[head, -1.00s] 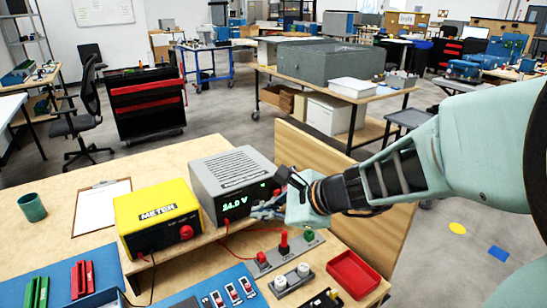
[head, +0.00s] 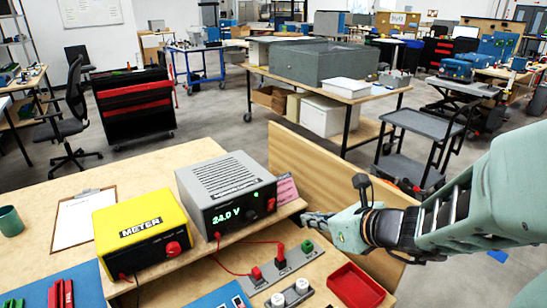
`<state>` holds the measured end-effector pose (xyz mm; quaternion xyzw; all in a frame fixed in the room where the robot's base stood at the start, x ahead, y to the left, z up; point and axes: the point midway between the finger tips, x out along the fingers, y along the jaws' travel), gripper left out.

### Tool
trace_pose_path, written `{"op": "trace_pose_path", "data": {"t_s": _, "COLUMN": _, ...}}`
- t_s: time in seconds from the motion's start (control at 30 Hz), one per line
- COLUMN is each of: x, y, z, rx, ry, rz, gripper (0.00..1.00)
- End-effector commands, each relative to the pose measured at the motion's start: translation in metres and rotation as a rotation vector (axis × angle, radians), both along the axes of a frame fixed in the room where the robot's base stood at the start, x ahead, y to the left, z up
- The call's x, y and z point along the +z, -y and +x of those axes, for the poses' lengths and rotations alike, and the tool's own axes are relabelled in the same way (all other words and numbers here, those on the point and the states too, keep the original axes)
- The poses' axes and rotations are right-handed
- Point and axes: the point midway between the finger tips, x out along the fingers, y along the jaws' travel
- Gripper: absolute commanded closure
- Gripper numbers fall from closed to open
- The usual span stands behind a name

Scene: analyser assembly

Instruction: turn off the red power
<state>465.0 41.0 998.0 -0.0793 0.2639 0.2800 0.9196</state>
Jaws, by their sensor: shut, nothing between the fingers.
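The grey power supply (head: 226,190) stands on the raised wooden shelf, its green display reading 24.0 V. A small red control (head: 271,204) shows at the right of its front face. A grey terminal strip (head: 285,266) lies in front, with red posts (head: 280,252) and a green one (head: 307,246). A red wire runs from the supply to the strip. My gripper (head: 312,219) is shut and empty, right of the supply and apart from its front face. Its fingers point left, above the strip's right end. The red control is not covered.
A yellow meter (head: 144,231) stands left of the supply. A red tray (head: 356,286) lies below my gripper. A pink label (head: 287,190) is beside the supply, before an upright wooden panel (head: 335,170). A clipboard (head: 75,219) lies at left.

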Motion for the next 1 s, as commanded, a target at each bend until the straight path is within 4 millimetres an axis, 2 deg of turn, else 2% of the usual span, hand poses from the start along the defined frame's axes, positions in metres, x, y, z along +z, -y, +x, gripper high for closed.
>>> {"op": "trace_pose_path", "data": {"t_s": 0.27, "x": -0.011, "y": -0.009, "z": 0.011, "rx": 0.005, "ry": -0.001, "rz": 0.0, "gripper": 1.0}}
{"op": "trace_pose_path", "data": {"t_s": 0.7, "x": -0.058, "y": -0.05, "z": 0.072, "rx": 0.004, "ry": -0.002, "rz": -0.001, "gripper": 1.0}}
{"op": "trace_pose_path", "data": {"t_s": 0.77, "x": -0.049, "y": -0.056, "z": 0.081, "rx": 0.006, "ry": 0.002, "rz": -0.003, "gripper": 1.0}}
{"op": "trace_pose_path", "data": {"t_s": 1.0, "x": -0.044, "y": -0.068, "z": 0.1, "rx": 0.004, "ry": 0.001, "rz": -0.002, "gripper": 1.0}}
